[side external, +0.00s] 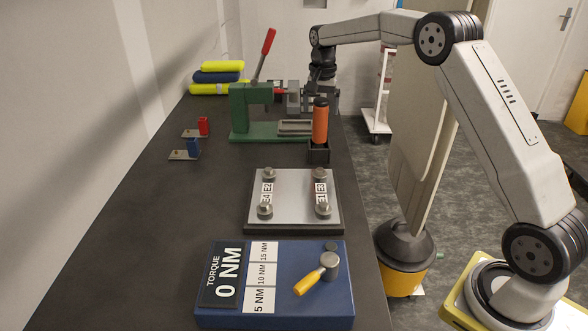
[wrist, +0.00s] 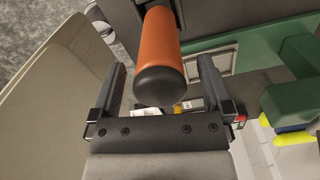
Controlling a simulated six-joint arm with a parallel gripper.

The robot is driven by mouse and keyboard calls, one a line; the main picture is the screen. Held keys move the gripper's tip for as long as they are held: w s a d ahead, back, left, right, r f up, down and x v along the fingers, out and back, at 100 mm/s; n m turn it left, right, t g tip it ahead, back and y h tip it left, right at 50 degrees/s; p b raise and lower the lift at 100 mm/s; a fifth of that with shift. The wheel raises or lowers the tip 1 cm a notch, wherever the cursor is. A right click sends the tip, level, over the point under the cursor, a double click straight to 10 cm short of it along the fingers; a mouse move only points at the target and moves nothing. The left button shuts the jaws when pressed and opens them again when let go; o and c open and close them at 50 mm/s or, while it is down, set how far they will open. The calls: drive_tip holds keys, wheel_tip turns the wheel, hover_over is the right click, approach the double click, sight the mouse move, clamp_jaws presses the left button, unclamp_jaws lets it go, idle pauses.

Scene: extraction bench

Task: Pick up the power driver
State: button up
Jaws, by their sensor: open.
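The power driver (side external: 320,122) has an orange grip and a black rounded end. It stands upright in a small black holder (side external: 319,153) near the right edge of the bench. In the wrist view the driver (wrist: 160,45) comes down from the top between the fingers of my gripper (wrist: 163,66), with a gap on each side. The gripper is open and holds nothing. In the side view my gripper (side external: 322,92) is just behind the driver and partly hidden by it. The driver's lower end is hidden in the holder.
A green press (side external: 255,115) with a red lever stands close left of the driver. A plate with several bolts (side external: 293,190) and a blue torque box (side external: 325,300) with a yellow-handled tool lie nearer the camera. Small red and blue parts sit at left. The left bench front is clear.

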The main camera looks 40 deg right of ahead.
drive_tip(key=shift+f, duration=1.05)
drive_tip(key=shift+c, duration=0.2)
drive_tip(key=shift+r, duration=0.1)
drive_tip(key=c, duration=1.3)
drive_tip(key=shift+r, duration=5)
